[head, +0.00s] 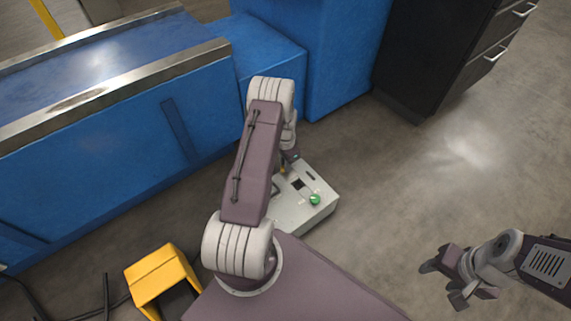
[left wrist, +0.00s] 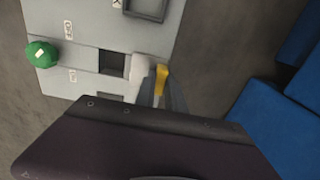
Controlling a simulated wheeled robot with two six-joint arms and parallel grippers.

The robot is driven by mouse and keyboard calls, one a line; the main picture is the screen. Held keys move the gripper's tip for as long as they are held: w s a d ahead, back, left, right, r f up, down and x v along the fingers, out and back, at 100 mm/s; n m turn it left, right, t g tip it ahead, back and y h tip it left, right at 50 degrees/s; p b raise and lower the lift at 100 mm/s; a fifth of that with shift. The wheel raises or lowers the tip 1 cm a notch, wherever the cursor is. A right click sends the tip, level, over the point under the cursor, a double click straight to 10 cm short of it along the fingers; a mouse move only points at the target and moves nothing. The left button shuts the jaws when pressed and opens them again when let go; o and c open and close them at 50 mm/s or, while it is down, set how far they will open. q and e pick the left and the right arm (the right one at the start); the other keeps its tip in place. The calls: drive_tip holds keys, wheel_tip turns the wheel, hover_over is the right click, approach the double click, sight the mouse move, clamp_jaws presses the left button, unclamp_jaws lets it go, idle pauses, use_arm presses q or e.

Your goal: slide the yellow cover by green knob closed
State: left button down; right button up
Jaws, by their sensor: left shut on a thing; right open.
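A pale grey box (head: 318,212) stands on the floor below my left arm in the head view. The round green knob (head: 314,199) is on its top, and also shows at the left in the left wrist view (left wrist: 42,54). A dark square opening (left wrist: 112,63) lies between the knob and the yellow cover (left wrist: 161,76), of which only a small upright yellow part shows. My left gripper (left wrist: 160,90) is shut on that yellow part. In the head view my arm mostly hides this grip. My right gripper (head: 450,282) is open and empty, away from the box.
A dark-framed recess (left wrist: 146,8) is also on the panel. A blue bench (head: 120,135) and blue blocks (head: 335,60) stand behind the box. A black drawer cabinet (head: 440,50) is at the back right. A yellow object (head: 158,273) is at lower left. Floor to the right is clear.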

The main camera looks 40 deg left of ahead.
use_arm(q)
drive_tip(key=shift+d+r, duration=0.15)
drive_tip(key=p, duration=0.5)
hover_over(296, 186)
drive_tip(key=shift+w+a, duration=0.1)
drive_tip(key=shift+a, duration=0.3)
drive_tip(key=shift+d+f, duration=0.2)
drive_tip(key=c, duration=1.4)
unclamp_jaws()
drive_tip(key=shift+d, duration=0.1)
drive_tip(key=shift+r, duration=0.1)
